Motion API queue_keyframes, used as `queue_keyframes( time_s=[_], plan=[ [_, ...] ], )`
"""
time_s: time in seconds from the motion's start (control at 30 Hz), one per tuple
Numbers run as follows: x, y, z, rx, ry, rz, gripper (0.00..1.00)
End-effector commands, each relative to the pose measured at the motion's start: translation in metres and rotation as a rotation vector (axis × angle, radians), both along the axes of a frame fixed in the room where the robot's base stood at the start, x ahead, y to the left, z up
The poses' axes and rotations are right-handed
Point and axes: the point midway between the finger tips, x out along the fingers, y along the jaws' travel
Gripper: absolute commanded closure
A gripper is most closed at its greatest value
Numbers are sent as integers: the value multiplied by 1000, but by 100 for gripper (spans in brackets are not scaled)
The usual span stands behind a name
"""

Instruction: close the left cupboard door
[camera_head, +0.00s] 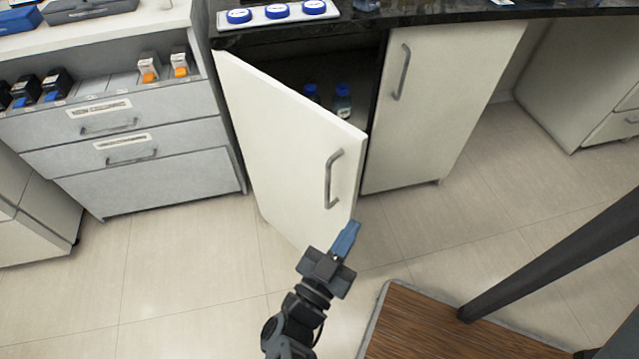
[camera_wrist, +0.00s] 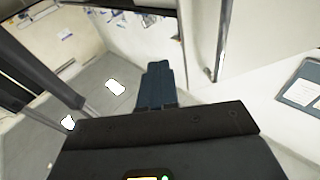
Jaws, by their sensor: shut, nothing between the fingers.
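The left cupboard door (camera_head: 275,135) is white with a grey bar handle (camera_head: 332,180) near its free edge. It is hinged on its left side and stands open, swung out toward me. The dark cupboard inside shows behind it. My gripper (camera_head: 345,240) has blue fingers, shut and empty, just below the door's lower free corner in the head view. I cannot tell whether the fingers touch the door. In the wrist view the shut fingers (camera_wrist: 157,85) point ahead, with a pale upright panel to their right that I cannot identify for sure.
The right cupboard door (camera_head: 440,100) is shut. Blue-capped bottles (camera_head: 342,100) stand inside the open cupboard. A dark counter (camera_head: 440,14) lies above. Grey drawers (camera_head: 125,140) stand at left. A brown board (camera_head: 440,325) and a dark pole (camera_head: 560,255) are at lower right. The tiled floor at left is clear.

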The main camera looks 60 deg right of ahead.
Motion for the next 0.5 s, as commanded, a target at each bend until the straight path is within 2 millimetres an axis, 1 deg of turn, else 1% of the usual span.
queue_keyframes(
  time_s=[0.03, 0.07, 0.1, 0.2, 0.3, 0.4, 0.5],
  plan=[
    [19, 9, -6, 39, -2, -45, 100],
    [30, 14, -7, 56, 0, -67, 100],
    [46, 19, -8, 82, 0, -94, 100],
    [85, 30, -5, 136, 0, -146, 100],
    [117, 35, 1, 175, -3, -181, 100],
    [137, 35, 6, 198, -3, -202, 100],
    [146, 36, 9, 207, -5, -212, 100]
  ],
)
